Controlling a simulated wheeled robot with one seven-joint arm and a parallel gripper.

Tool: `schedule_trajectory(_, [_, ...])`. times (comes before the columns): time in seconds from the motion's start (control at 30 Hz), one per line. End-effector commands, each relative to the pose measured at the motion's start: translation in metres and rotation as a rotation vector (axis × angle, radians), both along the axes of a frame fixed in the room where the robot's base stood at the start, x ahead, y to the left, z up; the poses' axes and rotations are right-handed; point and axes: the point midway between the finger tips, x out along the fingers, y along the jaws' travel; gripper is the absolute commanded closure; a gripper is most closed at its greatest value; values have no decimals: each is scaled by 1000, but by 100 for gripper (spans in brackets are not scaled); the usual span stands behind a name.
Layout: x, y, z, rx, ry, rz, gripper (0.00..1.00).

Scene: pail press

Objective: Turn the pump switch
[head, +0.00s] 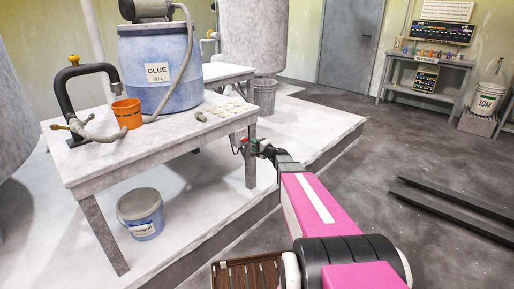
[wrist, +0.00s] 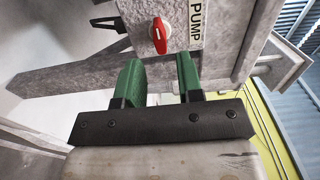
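The pump switch (wrist: 160,36) is a red knob on a grey plate, beside a label reading PUMP (wrist: 196,22). In the wrist view it stands just beyond the fingertips, near the top middle. My gripper (wrist: 160,75) has two green fingers, spread apart with nothing between them. In the head view my gripper (head: 252,146) is at the right front leg of the work table (head: 130,170), just under the tabletop. The fingers appear apart from the knob.
On the table stand a blue GLUE drum (head: 157,95), an orange pail (head: 127,113) and a black pipe spout (head: 88,72). A blue pail (head: 141,212) is on the platform below. Dark rails (head: 455,210) lie on the floor at right. Floor between is clear.

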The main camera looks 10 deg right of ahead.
Motion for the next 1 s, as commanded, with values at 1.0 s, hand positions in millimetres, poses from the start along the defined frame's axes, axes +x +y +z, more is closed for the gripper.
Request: schedule_trajectory(1.0, [43,32,0,143,105,1,96])
